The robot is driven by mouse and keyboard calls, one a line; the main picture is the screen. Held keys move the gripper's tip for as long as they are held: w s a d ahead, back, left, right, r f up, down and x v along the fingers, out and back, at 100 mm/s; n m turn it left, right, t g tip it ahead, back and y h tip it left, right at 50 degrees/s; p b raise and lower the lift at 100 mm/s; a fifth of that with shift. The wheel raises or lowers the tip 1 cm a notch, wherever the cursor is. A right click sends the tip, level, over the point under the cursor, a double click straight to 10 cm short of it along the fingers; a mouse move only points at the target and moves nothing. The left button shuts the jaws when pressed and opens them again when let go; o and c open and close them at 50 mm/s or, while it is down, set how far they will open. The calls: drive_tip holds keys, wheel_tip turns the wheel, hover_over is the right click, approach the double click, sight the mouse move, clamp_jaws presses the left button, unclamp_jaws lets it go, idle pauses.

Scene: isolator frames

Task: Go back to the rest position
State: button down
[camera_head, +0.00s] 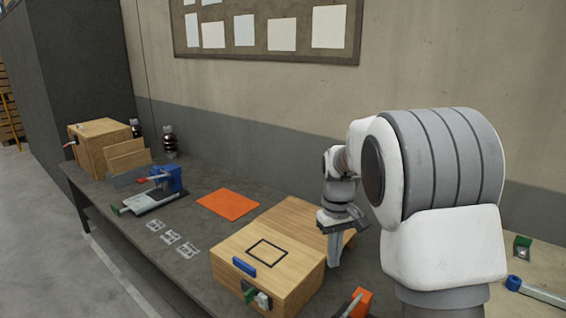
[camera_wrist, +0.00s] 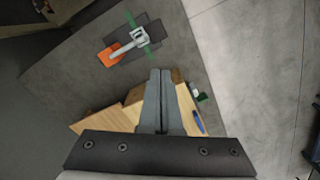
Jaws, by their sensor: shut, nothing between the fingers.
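My gripper (camera_head: 334,250) hangs from my arm just above the right part of a wooden box, with its fingers pointing down. In the wrist view my gripper (camera_wrist: 160,72) has its two fingers together with nothing between them. The wooden box (camera_head: 285,287) has a black square outline on its top, a blue handle (camera_head: 244,267) and a green and white part at its front. Its wood also shows beneath the fingers in the wrist view (camera_wrist: 120,118). My arm hides part of the table and wall on the right.
A blue clamp device (camera_head: 165,181) and another wooden box (camera_head: 98,140) stand further left. An orange-handled tool (camera_head: 359,302) lies at the front right.

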drive_tip(key=s+r+m+t+p, duration=0.1)
drive_tip(key=s+r+m+t, duration=0.15)
drive_tip(key=s+r, duration=1)
drive_tip(key=s+r+m+t+p, duration=0.1)
drive_tip(key=s+t, duration=0.2)
drive_tip(key=s, duration=1)
drive_tip(key=shift+s+d+t, duration=0.25)
drive_tip(key=shift+d+t, duration=0.1)
drive_tip(key=shift+d, duration=0.1)
